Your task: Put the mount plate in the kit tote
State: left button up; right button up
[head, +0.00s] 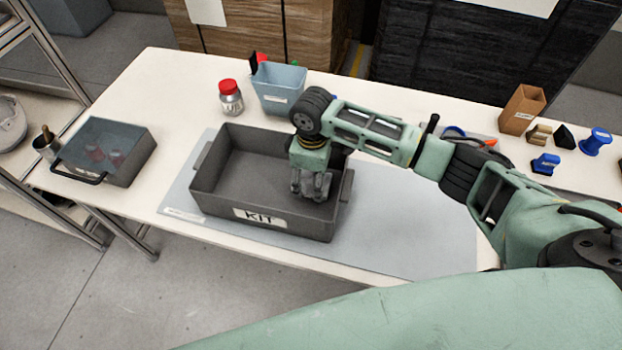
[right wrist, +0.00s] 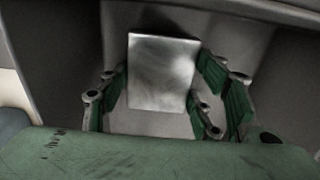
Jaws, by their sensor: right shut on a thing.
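The kit tote (head: 215,195) is a grey open box with a "KIT" label, standing on a grey mat on the table. My right gripper (head: 311,190) points down inside the right part of the tote. In the right wrist view, the mount plate (right wrist: 163,72), a flat silvery rectangle, sits between the green-padded fingers of my right gripper (right wrist: 170,100), which is shut on it. Grey tote walls surround it there. In the head view the plate is hidden by the gripper; I cannot tell whether it touches the tote floor. My left gripper is not in view.
A blue-grey bin (head: 280,90) and a red-capped jar (head: 231,97) stand behind the tote. A lidded grey box (head: 104,152) is at the left. Blue stamps (head: 595,142) and a brown cardboard holder (head: 522,109) are at the back right. The mat (head: 410,225) is clear right of the tote.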

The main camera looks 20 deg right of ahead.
aim_at(312, 182)
jog(key=shift+f, duration=0.65)
jog(key=shift+f, duration=0.15)
jog(key=o, duration=1.7)
notch_tip(312, 182, up, 12)
jog(key=b, duration=0.1)
jog(key=shift+r, duration=0.2)
